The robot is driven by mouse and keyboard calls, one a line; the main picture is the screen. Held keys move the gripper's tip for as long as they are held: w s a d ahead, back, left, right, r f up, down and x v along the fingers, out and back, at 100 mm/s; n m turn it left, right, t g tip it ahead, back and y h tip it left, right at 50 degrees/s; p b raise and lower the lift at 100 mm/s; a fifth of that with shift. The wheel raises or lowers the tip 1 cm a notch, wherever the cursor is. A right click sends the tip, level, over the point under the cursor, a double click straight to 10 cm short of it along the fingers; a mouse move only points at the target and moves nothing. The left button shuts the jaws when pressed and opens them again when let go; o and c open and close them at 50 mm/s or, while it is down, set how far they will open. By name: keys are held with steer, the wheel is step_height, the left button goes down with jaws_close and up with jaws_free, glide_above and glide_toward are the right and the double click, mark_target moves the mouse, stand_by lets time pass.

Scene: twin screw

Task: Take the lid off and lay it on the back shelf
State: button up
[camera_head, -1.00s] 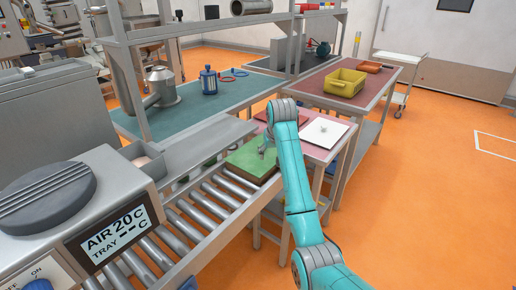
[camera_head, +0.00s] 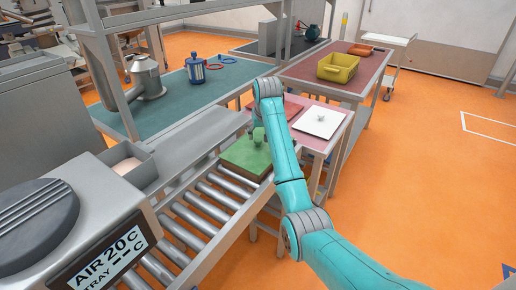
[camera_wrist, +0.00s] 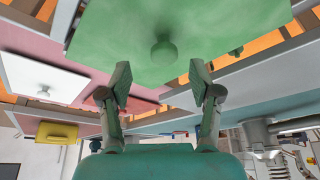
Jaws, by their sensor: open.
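In the head view my arm comes down over the lid and partly hides the fingers.
A grey ledge (camera_head: 187,148) runs behind the rollers (camera_head: 200,208). A white panel with a small knob (camera_head: 318,124) and a red panel (camera_head: 288,108) lie on the pink table. A teal bench behind holds a blue canister (camera_head: 195,70); rack posts stand along its front.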

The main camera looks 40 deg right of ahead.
mark_target(258, 140)
steer(key=x, duration=0.5)
steer(key=shift+w+a, duration=0.15)
steer(key=shift+a, duration=0.05)
jaws_close()
